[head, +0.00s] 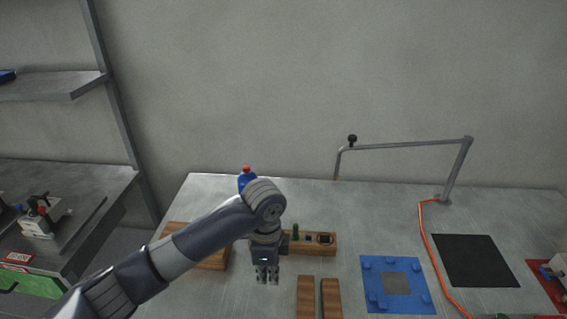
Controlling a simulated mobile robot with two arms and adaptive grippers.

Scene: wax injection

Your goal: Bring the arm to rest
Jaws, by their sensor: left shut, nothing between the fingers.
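My left arm (165,258) comes in from the lower left and reaches over the metal table (355,215). My left gripper (267,278) points down, shut and empty, in front of a wooden block (327,245) with several small items set in it. The gripper and wrist cover the left part of this block. Whether the fingertips touch the table cannot be told. My right gripper does not show.
A blue bottle with a red cap (246,177) stands behind the arm. Two wooden bars (306,298), a blue fixture (397,285) and a black mat (475,260) lie to the right. A jointed metal arm (405,146) rises at the back; an orange cable (428,240) crosses the table.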

